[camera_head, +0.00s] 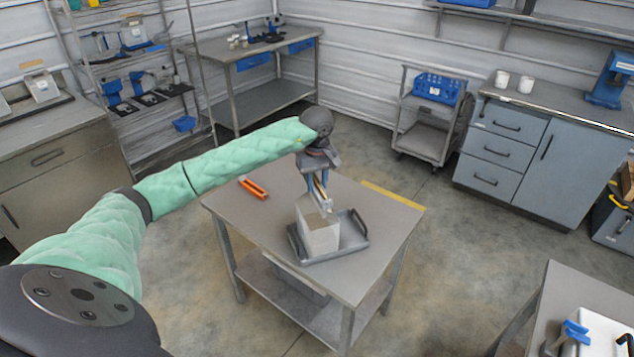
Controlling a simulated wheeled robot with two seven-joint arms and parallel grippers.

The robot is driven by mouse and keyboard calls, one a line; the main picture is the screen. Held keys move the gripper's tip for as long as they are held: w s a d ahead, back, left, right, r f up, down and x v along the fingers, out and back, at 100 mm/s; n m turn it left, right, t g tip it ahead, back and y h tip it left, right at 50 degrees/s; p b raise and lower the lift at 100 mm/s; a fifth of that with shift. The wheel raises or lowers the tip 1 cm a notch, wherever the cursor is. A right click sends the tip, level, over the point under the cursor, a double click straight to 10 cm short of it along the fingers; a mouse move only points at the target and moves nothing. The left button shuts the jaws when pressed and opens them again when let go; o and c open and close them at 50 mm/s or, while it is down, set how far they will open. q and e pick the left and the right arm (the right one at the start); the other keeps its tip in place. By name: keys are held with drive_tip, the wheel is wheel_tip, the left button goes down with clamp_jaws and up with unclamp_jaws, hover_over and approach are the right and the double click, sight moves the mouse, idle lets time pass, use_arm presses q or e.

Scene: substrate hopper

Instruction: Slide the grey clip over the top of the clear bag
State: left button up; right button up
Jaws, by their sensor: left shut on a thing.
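The clear bag (318,238) stands upright as a pale block in a grey tray (354,245) on the middle table. My right gripper is not in view.
An orange clip-like piece (254,188) lies on the middle table (378,204), left of the tray. The tray has a dark raised handle (359,222) on its right. Another table (548,308) at bottom right holds a white item with blue parts (575,331).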

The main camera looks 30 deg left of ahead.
use_arm(q)
drive_tip(key=shift+b, duration=0.5)
drive_tip(key=o, duration=1.6)
drive_tip(key=shift+r+p, duration=0.45)
drive_tip(key=shift+r, duration=3.05)
